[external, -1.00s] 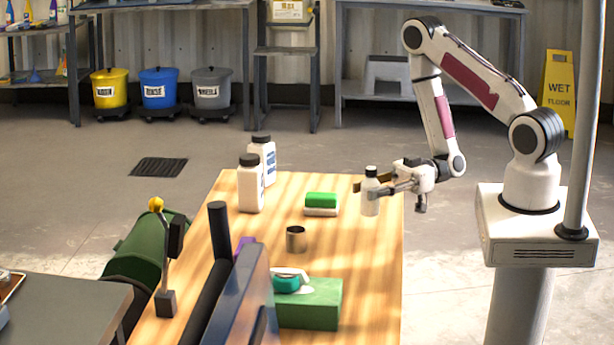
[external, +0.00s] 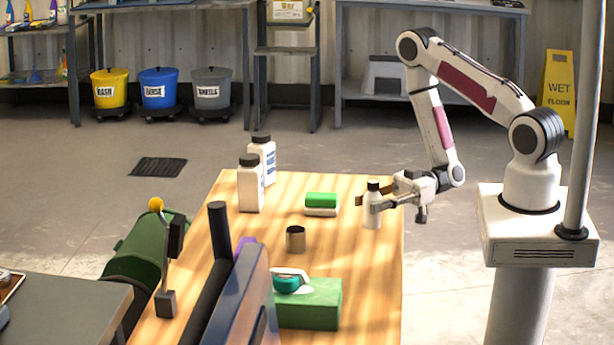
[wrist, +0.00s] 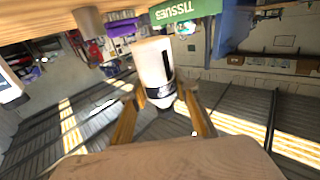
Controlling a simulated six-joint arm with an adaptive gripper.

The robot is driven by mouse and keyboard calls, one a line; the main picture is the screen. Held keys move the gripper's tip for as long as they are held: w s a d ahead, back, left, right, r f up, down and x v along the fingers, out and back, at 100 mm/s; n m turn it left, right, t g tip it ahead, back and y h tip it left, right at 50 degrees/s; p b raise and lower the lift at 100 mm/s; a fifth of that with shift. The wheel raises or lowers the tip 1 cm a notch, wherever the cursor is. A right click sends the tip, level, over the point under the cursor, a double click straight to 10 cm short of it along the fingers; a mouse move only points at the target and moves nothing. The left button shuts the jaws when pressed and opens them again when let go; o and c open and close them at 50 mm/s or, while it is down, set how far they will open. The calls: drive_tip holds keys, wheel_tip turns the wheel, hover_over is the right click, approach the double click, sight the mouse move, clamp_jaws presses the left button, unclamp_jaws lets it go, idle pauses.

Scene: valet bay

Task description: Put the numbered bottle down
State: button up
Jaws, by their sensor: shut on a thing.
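A small white bottle with a black cap (external: 372,217) is upright over the right part of the wooden table (external: 350,245), near its right edge. My gripper (external: 368,203) is shut on it from the right, around its upper body. I cannot tell whether its base touches the wood. In the wrist view, which is upside down, the bottle (wrist: 152,62) stands between the two fingers of my gripper (wrist: 160,92). A dark band shows on it, but I cannot read a number.
A green-and-white sponge (external: 321,203) and a metal cup (external: 295,239) are left of the bottle. Two white bottles (external: 250,187) (external: 265,155) stand at the back left. A green tissue box (external: 310,305) is in front. Bare wood surrounds the held bottle.

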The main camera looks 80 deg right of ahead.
sight(372, 229)
drive_tip(key=shift+f, duration=1.45)
drive_tip(key=shift+f, duration=0.1)
drive_tip(key=shift+f, duration=1.8)
drive_tip(key=shift+f, duration=0.2)
drive_tip(key=o, duration=1.2)
drive_tip(key=shift+s+d, duration=0.1)
drive_tip(key=shift+d, duration=0.05)
drive_tip(key=shift+v, duration=3.75)
drive_tip(key=shift+r, duration=0.15)
